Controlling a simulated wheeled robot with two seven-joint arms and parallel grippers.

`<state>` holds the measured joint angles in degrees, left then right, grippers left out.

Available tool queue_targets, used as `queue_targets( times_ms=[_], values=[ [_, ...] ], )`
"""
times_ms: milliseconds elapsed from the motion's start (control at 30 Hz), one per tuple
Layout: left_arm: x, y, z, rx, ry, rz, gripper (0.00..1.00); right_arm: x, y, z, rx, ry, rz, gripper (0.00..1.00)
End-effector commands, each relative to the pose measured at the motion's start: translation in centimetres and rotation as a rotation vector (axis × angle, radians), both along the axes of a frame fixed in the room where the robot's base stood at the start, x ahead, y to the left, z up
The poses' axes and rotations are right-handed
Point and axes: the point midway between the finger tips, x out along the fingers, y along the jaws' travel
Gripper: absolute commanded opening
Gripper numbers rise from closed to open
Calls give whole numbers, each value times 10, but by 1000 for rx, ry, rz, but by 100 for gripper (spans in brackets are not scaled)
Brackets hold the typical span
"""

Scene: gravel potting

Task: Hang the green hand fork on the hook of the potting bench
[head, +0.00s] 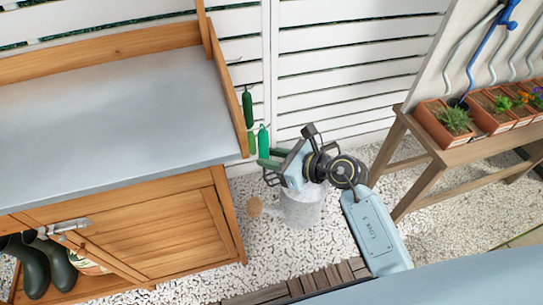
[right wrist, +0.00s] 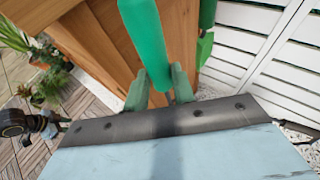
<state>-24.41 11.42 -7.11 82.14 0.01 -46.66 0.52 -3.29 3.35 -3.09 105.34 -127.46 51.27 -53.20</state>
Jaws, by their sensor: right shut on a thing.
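The potting bench (head: 100,110) with a grey top stands at the left of the head view. My right gripper (head: 273,158) is beside its right end panel, shut on the bright green handle (head: 263,141) of the hand fork. In the right wrist view the green handle (right wrist: 145,40) stands between my two fingers (right wrist: 158,90). The fork's tines cannot be made out. A darker green handle (head: 247,107) hangs upright against the end panel, just left of and above the held one. The hook cannot be made out clearly. My left gripper is not in view.
A grey watering can (head: 302,208) stands on the gravel below my right gripper. A white slatted fence (head: 330,60) is close behind. Dark boots (head: 55,265) stand in the bench's lower left. A wooden stand (head: 430,150) with terracotta planters (head: 440,125) is at the right.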

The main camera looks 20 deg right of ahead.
Motion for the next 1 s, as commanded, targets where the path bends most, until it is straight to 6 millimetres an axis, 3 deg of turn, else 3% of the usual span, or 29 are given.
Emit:
queue_targets(
  times_ms=[67,100,267,667,1000],
  values=[
    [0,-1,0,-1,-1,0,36,0,0,1,1,-1,0,0],
    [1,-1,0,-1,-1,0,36,0,0,1,1,-1,0,30],
    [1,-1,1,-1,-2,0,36,0,0,0,1,-1,0,51],
    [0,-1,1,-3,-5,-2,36,-6,-7,3,-2,1,-1,51],
    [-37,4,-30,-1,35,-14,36,-54,-52,30,-4,1,0,51]
  ],
)
